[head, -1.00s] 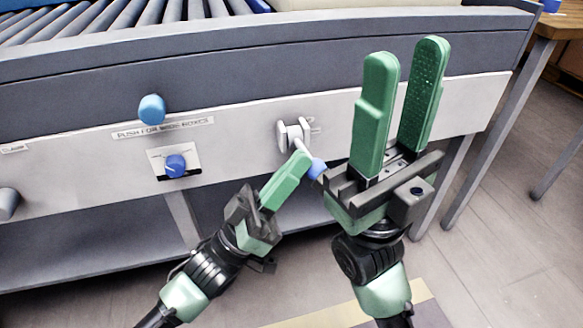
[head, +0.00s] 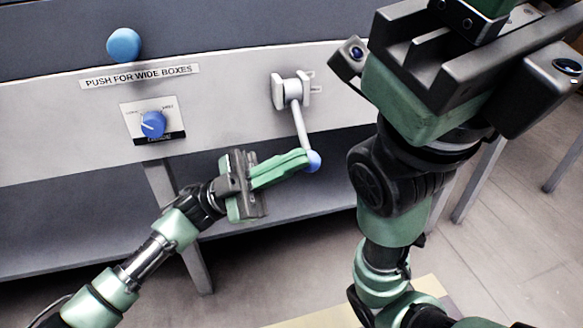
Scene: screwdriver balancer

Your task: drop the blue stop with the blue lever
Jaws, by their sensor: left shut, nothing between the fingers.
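The blue lever is a pale rod with a blue ball knob (head: 313,161), hanging down and slightly right from a grey pivot bracket (head: 291,91) on the machine's light front panel. My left gripper (head: 306,158) is shut, with nothing between its fingers. Its fingertips are at the left side of the knob; I cannot tell whether they touch it. My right gripper (head: 440,85) is large in the upper right, close to the camera. Its fingers run out of the top of the picture, so its opening is hidden. I see no blue stop in the head view.
A round blue push button (head: 124,45) sits above a label about wide boxes (head: 139,76). Below is a blue dial (head: 153,124) on a white plate. A grey shelf (head: 80,235) runs under the panel. Floor (head: 500,250) shows at the right.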

